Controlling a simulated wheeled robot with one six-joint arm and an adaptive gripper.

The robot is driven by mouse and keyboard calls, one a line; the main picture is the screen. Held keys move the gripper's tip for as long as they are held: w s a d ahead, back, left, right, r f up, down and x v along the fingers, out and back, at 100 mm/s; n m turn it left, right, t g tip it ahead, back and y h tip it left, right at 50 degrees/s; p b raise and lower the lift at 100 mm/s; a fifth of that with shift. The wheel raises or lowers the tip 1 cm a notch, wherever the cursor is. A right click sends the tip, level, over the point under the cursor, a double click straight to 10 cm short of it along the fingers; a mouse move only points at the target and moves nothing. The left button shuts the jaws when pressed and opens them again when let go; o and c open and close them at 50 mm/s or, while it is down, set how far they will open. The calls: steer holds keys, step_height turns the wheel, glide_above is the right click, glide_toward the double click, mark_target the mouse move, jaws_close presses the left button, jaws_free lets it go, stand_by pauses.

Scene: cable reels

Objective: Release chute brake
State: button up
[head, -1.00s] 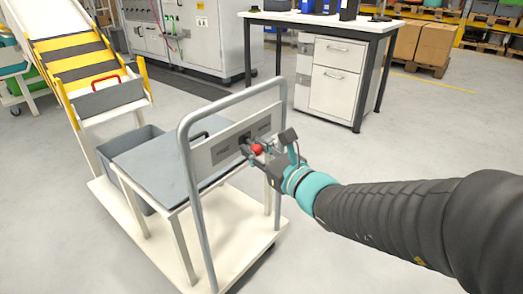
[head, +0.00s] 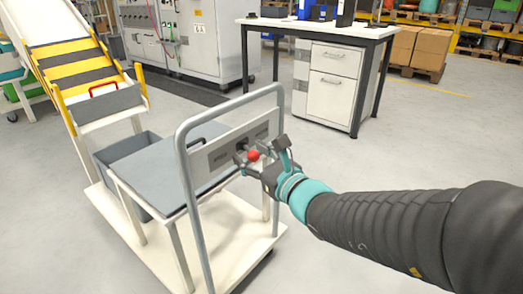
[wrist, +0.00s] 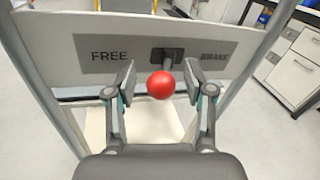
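The chute brake lever has a round red knob (head: 253,155) and a dark stem on a grey panel. In the wrist view the red knob (wrist: 161,85) sits near the middle, and the label plate (wrist: 110,55) reads FREE on the left and BRAKE on the right. My gripper (wrist: 159,77) is open, with one finger on each side of the knob and a visible gap on both sides. My gripper (head: 259,153) also shows at the panel in the head view.
The panel is fixed to a tubular handle frame (head: 187,165) on a white trolley base (head: 235,225) with a grey top (head: 165,165). A grey bin (head: 105,152) and a yellow-edged chute (head: 80,70) stand at left. A workbench (head: 310,27) stands behind. The right floor is clear.

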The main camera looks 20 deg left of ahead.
mark_target(256, 159)
steer(key=v, duration=0.7)
steer(key=shift+s+d, duration=0.15)
steer(key=shift+d, duration=0.05)
